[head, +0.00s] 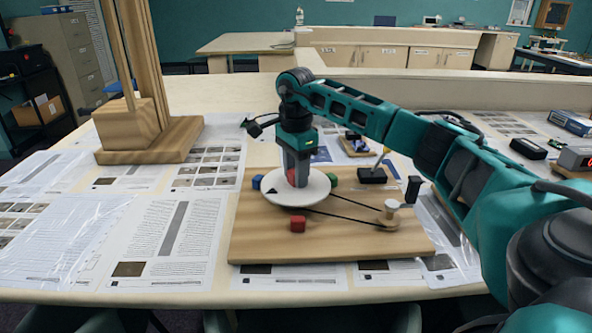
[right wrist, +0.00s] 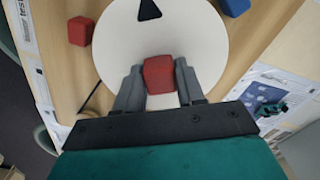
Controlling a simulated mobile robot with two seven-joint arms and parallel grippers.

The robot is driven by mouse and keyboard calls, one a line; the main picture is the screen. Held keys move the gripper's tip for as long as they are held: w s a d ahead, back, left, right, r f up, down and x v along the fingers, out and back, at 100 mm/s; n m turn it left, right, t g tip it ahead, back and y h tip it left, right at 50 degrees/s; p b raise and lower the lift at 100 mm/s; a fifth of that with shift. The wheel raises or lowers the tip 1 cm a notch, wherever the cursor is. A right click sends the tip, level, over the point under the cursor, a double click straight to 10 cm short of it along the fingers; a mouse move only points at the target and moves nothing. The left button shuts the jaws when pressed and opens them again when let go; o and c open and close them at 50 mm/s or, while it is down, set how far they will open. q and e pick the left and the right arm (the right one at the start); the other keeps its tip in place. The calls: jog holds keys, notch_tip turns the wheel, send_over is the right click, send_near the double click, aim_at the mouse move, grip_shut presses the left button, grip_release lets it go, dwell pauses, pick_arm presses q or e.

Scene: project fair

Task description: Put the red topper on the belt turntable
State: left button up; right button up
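The belt turntable is a white disc (head: 318,192) with a black triangle mark, on a wooden board (head: 262,245). My right gripper (head: 297,181) points straight down over the disc. Its two grey fingers are shut on a red topper, a small red block that shows between them in the right wrist view (right wrist: 158,74). The topper is at the disc's surface, inside the rim; I cannot tell whether it bears on the disc. The disc (right wrist: 115,45) fills the upper middle of the right wrist view. My left gripper is not in view.
Another red block (head: 297,224) sits on the board in front of the disc. A blue block (head: 257,182) and a green block (head: 332,180) stand by its rim. A black belt runs to a small pulley (head: 390,208). A tall wooden stand (head: 150,140) is at left.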

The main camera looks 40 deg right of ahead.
jog(key=o, duration=0.4)
jog(key=shift+r, duration=0.1)
notch_tip(320, 180, up, 12)
jog(key=shift+r+p, duration=0.1)
jog(key=shift+p, duration=0.25)
dwell(0.6)
